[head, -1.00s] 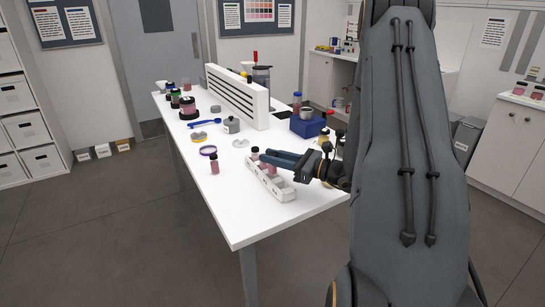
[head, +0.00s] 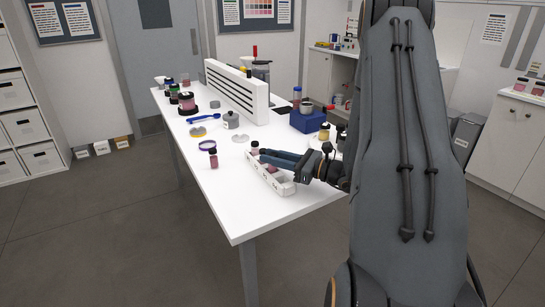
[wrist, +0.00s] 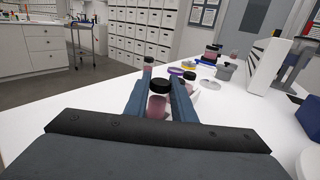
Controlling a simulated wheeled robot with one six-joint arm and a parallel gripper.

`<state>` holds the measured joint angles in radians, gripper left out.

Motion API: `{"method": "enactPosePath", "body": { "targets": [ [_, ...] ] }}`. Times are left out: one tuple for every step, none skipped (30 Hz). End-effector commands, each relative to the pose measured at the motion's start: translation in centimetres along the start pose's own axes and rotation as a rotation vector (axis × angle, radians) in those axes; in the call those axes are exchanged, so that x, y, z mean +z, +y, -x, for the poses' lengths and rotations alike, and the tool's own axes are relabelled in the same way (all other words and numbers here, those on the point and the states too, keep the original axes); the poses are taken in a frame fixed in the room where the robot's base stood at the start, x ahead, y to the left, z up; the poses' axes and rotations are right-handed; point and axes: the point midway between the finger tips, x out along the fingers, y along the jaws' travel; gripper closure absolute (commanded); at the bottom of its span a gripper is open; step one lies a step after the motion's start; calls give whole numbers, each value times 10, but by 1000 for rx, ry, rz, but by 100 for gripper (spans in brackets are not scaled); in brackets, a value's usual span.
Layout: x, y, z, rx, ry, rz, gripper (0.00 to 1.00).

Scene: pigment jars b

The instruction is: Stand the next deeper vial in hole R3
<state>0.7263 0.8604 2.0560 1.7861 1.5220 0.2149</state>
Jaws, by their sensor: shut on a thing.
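My gripper (head: 264,155) is over the white rack (head: 284,188) on the table. In the wrist view its blue fingers (wrist: 158,92) are shut on a pink vial with a black cap (wrist: 158,107), held upright. In the head view the fingers mostly hide this vial. Another dark-capped vial (head: 255,147) stands at the rack's far end; it shows behind the right finger in the wrist view (wrist: 189,80). A lone pink vial (head: 214,161) stands on the table left of the rack. The hole labels and the held vial's lower end cannot be made out.
A purple ring (head: 207,145), a clear dish (head: 240,138) and a grey lidded pot (head: 232,120) lie behind the rack. A white slotted panel (head: 238,95) and a blue box (head: 308,121) stand farther back. The table's front left is clear.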

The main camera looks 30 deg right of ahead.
Motion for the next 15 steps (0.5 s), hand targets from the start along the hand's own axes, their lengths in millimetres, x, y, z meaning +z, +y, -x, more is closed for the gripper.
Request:
{"method": "enactPosePath", "body": {
  "targets": [
    [-2,0,0,0,0,0,99],
    [-2,0,0,0,0,0,99],
    [-3,0,0,0,0,0,99],
    [-4,0,0,0,0,0,99],
    [-5,0,0,0,0,0,99],
    [-6,0,0,0,0,0,99],
    [-6,0,0,0,0,0,99],
    [-7,0,0,0,0,0,99],
    [-8,0,0,0,0,0,99],
    [-9,0,0,0,0,-1,99],
    [-9,0,0,0,0,-1,99],
    [-10,0,0,0,0,-1,99],
    [-11,0,0,0,0,-1,99],
    [-12,0,0,0,0,-1,99],
    [-13,0,0,0,0,-1,99]
  ]
}}
